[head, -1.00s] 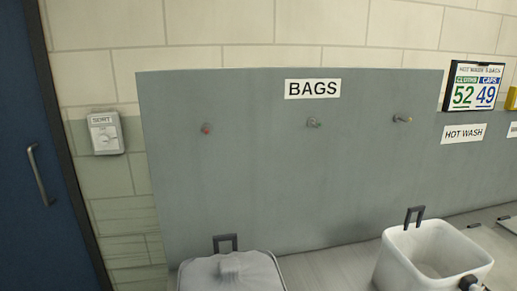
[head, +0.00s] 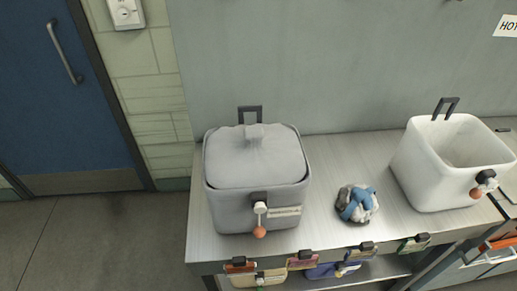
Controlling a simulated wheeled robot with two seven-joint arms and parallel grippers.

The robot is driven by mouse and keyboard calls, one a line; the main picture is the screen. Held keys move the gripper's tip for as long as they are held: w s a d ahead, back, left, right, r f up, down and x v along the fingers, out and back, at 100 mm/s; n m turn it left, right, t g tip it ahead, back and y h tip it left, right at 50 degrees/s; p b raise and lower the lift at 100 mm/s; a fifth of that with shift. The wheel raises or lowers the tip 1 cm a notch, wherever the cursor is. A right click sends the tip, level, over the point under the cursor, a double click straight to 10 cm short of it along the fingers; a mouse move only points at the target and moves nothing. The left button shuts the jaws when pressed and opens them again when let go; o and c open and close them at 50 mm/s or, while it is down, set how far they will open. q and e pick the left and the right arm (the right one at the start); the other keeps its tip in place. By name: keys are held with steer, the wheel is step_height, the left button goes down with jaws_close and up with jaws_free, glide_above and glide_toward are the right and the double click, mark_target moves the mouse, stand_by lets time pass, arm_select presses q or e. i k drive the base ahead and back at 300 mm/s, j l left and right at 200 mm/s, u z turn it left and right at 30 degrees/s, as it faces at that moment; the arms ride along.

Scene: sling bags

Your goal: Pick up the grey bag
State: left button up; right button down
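The grey bag (head: 250,165) stands upright on the left end of the metal table. Neither of my grippers is in the head view.
An open white bag (head: 440,180) stands on the right of the table (head: 320,220). A blue and white cloth bundle (head: 357,203) lies between the bags. Coloured tags and clips line the front edge. A grey panel (head: 330,70) stands behind; a blue door (head: 60,100) is at the left.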

mark_target(243, 166)
steer(key=z, duration=0.4)
steer(key=k+j+z, duration=0.25)
steer(key=z, duration=0.2)
steer(key=k+j+z, duration=0.2)
steer(key=z, duration=0.3)
steer(key=k+j+z, duration=0.15)
steer(key=k, duration=0.5)
steer(key=k+z, duration=0.1)
steer(key=k, duration=0.5)
